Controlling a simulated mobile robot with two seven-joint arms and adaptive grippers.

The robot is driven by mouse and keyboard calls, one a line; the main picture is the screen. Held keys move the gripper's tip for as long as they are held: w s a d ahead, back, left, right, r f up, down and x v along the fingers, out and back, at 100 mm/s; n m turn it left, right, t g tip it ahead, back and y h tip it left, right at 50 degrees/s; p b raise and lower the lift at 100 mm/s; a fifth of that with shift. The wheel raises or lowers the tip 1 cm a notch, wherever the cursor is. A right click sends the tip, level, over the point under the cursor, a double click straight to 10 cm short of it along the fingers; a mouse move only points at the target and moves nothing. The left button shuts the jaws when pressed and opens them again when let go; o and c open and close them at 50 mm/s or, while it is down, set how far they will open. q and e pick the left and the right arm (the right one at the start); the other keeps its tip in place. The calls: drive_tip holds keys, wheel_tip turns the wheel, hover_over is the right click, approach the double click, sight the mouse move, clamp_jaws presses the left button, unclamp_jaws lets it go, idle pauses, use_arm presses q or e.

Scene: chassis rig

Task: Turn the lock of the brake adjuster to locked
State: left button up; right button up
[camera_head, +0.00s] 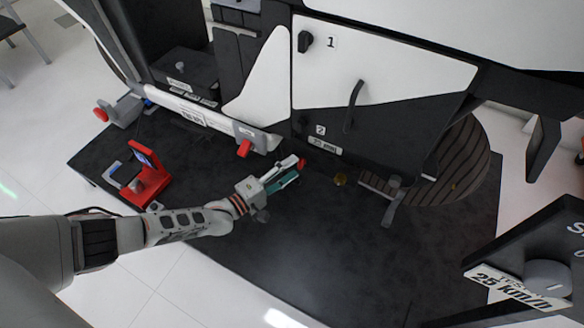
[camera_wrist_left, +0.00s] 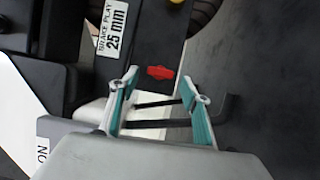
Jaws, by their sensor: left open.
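The brake adjuster's lock appears to be the small red knob (camera_wrist_left: 160,72) in the left wrist view, on a dark panel beside a "BRAKE PLAY 25 mm" label (camera_wrist_left: 110,28). Its elongated grip lies nearly level across that picture. In the head view the red knob (camera_head: 302,163) shows just past the left fingertips. My left gripper (camera_head: 288,176) is open, its teal fingers pointing at the knob. In the left wrist view its fingertips (camera_wrist_left: 160,81) stand on either side just short of the knob. I cannot tell any contact. No locked or unlocked mark is readable. My right gripper is not in view.
A black handle (camera_head: 353,105) is on the white and black panel above. A red stand (camera_head: 140,178) with a small screen sits left on the dark mat. The mat's middle front (camera_head: 285,265) is clear.

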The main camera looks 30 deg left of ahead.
use_arm(q)
drive_tip(key=v, duration=1.1)
